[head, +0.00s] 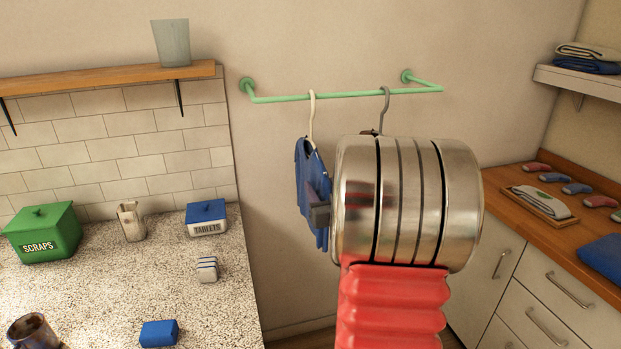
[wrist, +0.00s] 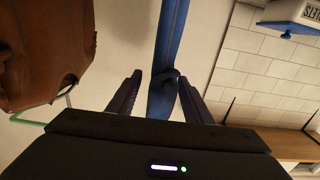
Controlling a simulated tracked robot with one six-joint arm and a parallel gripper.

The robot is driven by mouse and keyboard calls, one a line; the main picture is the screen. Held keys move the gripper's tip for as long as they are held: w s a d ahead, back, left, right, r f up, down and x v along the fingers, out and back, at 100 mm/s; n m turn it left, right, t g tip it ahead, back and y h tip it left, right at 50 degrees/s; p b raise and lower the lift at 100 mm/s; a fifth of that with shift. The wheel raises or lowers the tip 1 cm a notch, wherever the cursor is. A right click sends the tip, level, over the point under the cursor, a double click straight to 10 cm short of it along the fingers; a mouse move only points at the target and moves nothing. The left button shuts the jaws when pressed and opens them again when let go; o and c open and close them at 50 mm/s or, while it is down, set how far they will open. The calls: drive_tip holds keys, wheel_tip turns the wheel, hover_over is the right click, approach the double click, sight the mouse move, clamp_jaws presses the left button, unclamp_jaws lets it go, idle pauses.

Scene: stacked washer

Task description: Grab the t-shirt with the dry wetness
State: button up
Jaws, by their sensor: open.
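A blue t-shirt (head: 308,185) hangs on a cream hanger (head: 312,118) from a green rail (head: 330,97). In the wrist view the blue t-shirt (wrist: 171,40) shows edge-on as a narrow strip between my two fingers. My gripper (head: 319,203) is at the shirt's right side in the head view, mostly hidden by my arm. In the wrist view my gripper (wrist: 160,92) is open, with a finger on each side of the strip. A brown garment (wrist: 45,50) hangs close by at the left of the wrist view. No wetness can be read from the cloth.
A grey hanger (head: 385,105) hangs right of the cream one; my arm hides what is below it. A speckled counter (head: 110,290) lies left. A wooden counter (head: 515,215) with folded clothes and socks stands right. A wooden shelf (head: 110,78) holds a glass.

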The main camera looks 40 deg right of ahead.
sight(311, 166)
drive_tip(key=x, duration=0.3)
drive_tip(key=shift+w, duration=0.15)
idle(0.4)
clamp_jaws()
idle(0.4)
